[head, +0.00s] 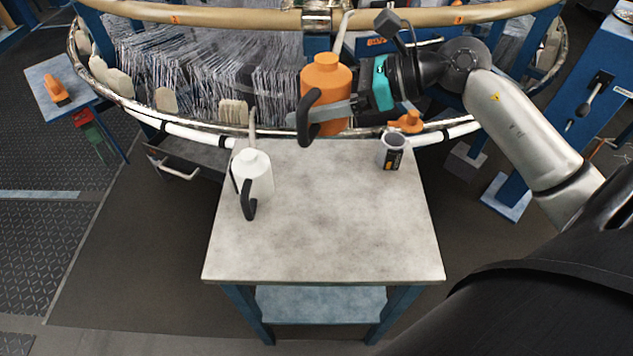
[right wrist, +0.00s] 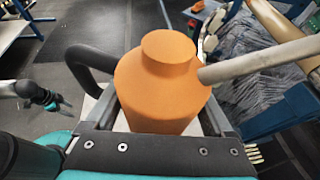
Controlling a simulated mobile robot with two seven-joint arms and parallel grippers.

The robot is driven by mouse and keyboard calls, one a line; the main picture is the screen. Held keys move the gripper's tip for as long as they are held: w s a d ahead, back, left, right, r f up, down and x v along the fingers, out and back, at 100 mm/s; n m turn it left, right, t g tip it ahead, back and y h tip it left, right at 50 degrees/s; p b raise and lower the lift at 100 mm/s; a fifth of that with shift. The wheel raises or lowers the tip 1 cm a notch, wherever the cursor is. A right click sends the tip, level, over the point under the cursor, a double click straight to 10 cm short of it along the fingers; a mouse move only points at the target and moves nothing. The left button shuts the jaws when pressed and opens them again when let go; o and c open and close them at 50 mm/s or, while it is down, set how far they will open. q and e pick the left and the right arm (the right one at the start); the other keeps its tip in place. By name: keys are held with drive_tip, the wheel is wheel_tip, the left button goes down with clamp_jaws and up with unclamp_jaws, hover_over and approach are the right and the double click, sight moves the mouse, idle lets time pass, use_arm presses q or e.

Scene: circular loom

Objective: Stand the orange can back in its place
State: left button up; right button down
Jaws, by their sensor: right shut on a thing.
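The orange can (head: 326,88) has a rounded body, a black curved handle and a thin pale spout. My right gripper (head: 325,112) is shut around its body and holds it upright over the far edge of the table. In the right wrist view the can (right wrist: 160,90) sits between the two fingers, handle to the left and spout to the right. Its underside is hidden there, and its height above the table is hard to judge. My left gripper (right wrist: 55,102) shows small at the left of the right wrist view; its fingers are too small to read.
A small orange object (head: 406,122) lies behind the cup. The loom's ring rail (head: 460,130) runs behind. The table's middle and front are clear.

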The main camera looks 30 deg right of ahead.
drive_tip(key=b, duration=0.5)
hover_over(312, 189)
wheel_tip(312, 189, down, 14)
drive_tip(key=shift+r, duration=0.1)
drive_tip(key=shift+f+b, duration=0.7)
drive_tip(key=shift+f, duration=0.85)
use_arm(q)
drive_tip(key=w+d+r+t, duration=0.1)
drive_tip(key=w+r, duration=0.3)
drive_tip(key=r, duration=1)
drive_tip(key=shift+w+t, duration=0.15)
drive_tip(key=shift+t, duration=0.45)
use_arm(e)
drive_tip(key=shift+f, duration=0.55)
use_arm(q)
drive_tip(key=shift+d+r, duration=0.1)
drive_tip(key=shift+b, duration=0.35)
use_arm(e)
drive_tip(key=shift+f, duration=0.15)
drive_tip(key=shift+c, duration=0.8)
unclamp_jaws()
drive_tip(key=shift+f, duration=0.1)
use_arm(q)
drive_tip(key=shift+w+d+r, duration=0.1)
drive_tip(key=shift+r, duration=0.1)
use_arm(e)
drive_tip(key=shift+o, duration=0.8)
